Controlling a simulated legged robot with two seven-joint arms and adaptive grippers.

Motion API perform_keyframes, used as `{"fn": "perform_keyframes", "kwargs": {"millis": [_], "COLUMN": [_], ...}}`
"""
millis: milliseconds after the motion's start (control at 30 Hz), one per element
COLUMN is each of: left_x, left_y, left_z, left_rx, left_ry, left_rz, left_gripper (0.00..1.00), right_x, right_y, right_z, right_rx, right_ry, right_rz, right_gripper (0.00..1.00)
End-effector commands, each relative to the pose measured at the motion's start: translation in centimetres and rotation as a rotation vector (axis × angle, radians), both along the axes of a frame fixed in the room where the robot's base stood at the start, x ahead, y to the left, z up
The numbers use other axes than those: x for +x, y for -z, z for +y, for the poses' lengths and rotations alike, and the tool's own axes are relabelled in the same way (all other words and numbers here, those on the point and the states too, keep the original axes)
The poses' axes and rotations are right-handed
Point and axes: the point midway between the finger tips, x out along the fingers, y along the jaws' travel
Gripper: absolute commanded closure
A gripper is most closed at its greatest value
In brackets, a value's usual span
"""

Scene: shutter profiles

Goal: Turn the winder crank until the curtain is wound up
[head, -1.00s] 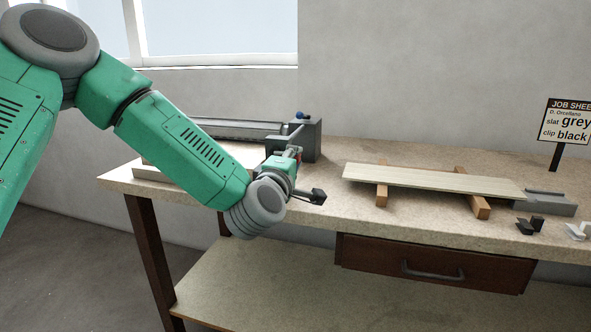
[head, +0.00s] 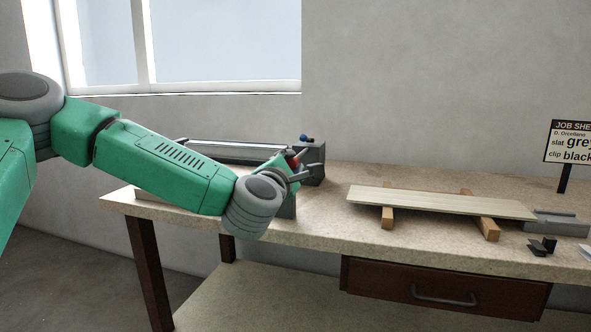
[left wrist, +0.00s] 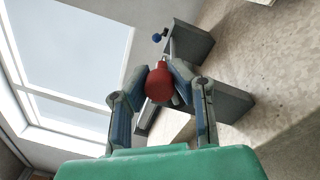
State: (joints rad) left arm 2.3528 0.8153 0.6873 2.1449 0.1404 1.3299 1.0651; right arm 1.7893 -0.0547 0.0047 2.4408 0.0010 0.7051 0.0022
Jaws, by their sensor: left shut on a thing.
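The winder is a grey housing (head: 315,162) on the left part of the bench, with a long grey roller unit (head: 235,151) beside it; it also shows in the left wrist view (left wrist: 190,44). The crank's red knob (head: 294,161) shows beside the housing. In the left wrist view the red knob (left wrist: 160,84) sits between the fingertips. My left gripper (head: 297,167) is shut on this knob. My arm and wrist hide the crank's lower part and some of the roller unit. I cannot make out the curtain. My right gripper is out of view.
A small blue knob (head: 307,139) tops the housing. To the right a pale slat (head: 440,202) lies across two wooden blocks. Dark clips (head: 541,246), a grey block (head: 557,222) and a job sheet sign (head: 568,142) stand further right. A drawer (head: 440,287) is below the bench top.

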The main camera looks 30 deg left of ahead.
Motion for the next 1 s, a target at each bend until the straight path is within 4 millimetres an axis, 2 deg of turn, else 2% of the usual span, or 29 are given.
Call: {"fn": "perform_keyframes", "kwargs": {"millis": [33,433,467,500,533,867,1000], "left_x": [-0.1,-0.1,-0.1,-0.1,-0.1,-0.1,-1.3], "left_y": [0.6,0.7,0.7,0.7,0.7,0.3,0.2], "left_z": [0.2,0.2,0.2,0.2,0.2,0.0,-0.4], "left_rx": [-0.009,-0.013,-0.013,-0.013,-0.013,-0.011,-0.01], "left_ry": [-0.004,-0.005,-0.005,-0.005,-0.004,-0.001,0.001], "left_rz": [0.013,0.013,0.013,0.013,0.012,0.004,0.003], "left_gripper": [1.0,1.0,0.8,0.66,0.57,0.57,0.57], "right_x": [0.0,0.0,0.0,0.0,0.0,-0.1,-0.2], "right_y": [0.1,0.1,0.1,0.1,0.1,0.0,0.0], "right_z": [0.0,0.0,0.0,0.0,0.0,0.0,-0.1], "right_rx": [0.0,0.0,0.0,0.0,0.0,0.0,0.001], "right_ry": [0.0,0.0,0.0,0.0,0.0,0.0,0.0], "right_rz": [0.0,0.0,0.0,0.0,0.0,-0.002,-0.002], "right_gripper": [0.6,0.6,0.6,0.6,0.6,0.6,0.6]}}
